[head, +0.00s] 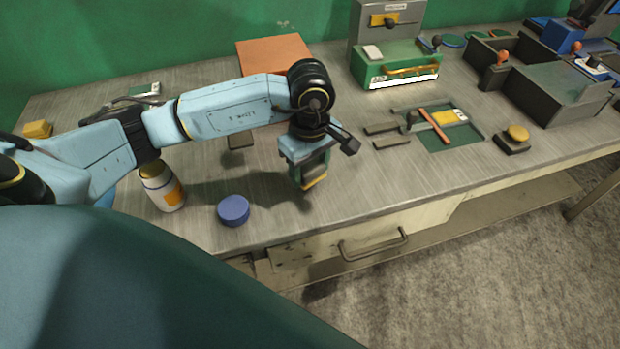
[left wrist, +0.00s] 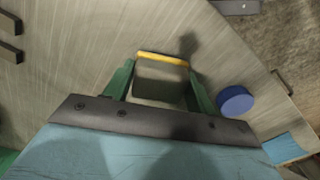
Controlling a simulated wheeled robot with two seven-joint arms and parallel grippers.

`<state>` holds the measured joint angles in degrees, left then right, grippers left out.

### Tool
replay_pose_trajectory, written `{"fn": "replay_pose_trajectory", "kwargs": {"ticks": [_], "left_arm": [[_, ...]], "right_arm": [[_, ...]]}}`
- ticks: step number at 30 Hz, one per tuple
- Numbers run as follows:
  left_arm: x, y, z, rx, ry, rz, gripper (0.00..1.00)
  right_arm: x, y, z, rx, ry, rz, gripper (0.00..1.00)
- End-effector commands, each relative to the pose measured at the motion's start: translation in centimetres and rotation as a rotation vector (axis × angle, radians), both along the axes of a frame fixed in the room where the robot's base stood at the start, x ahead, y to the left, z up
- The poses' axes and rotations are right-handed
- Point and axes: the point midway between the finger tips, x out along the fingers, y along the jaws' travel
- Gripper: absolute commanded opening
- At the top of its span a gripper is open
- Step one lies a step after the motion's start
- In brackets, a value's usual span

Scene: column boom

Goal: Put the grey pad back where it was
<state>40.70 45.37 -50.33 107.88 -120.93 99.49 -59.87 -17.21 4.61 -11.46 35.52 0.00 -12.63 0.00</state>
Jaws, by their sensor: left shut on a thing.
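My left gripper (head: 309,176) hangs over the front part of the bench, right of a round blue lid-like disc (head: 233,210). Its green fingers are shut on a grey pad with a yellow edge (left wrist: 160,76), which shows between the fingertips in the left wrist view. In the head view the fingers hide most of the pad, and its yellow edge (head: 314,183) shows at the bottom. The pad seems to be held above the bench top. A small flat grey-brown piece (head: 240,141) lies on the bench below my left forearm. My right gripper is out of view.
A white bottle with an orange label (head: 168,192) stands left of the blue disc. The bench's front edge is close to my gripper.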

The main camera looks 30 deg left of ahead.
Motion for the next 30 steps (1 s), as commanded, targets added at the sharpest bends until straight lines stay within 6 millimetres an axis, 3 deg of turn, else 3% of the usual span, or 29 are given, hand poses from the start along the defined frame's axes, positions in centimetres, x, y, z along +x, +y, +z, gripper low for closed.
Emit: {"fn": "replay_pose_trajectory", "kwargs": {"ticks": [9, 21, 22, 24, 27, 30], "left_arm": [[-0.1, 0.0, -3.7, 0.0, 0.002, 0.0, 0.37], [0.0, 0.0, -4.1, 0.0, -0.001, -0.002, 0.37], [0.0, 0.0, -4.1, 0.0, 0.0, -0.002, 0.58], [0.0, 0.0, -4.0, 0.0, -0.001, -0.002, 0.67], [0.0, 0.0, -4.0, 0.0, 0.0, -0.002, 0.77], [0.0, 0.0, -4.0, 0.0, 0.0, -0.002, 0.77]], "right_arm": [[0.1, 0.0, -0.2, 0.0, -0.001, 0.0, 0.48], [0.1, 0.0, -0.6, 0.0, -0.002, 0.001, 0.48], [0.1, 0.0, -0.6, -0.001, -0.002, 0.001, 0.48], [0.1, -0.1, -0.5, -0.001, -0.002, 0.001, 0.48], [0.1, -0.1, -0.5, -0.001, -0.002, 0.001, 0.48], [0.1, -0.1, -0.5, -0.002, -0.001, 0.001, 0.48]]}}
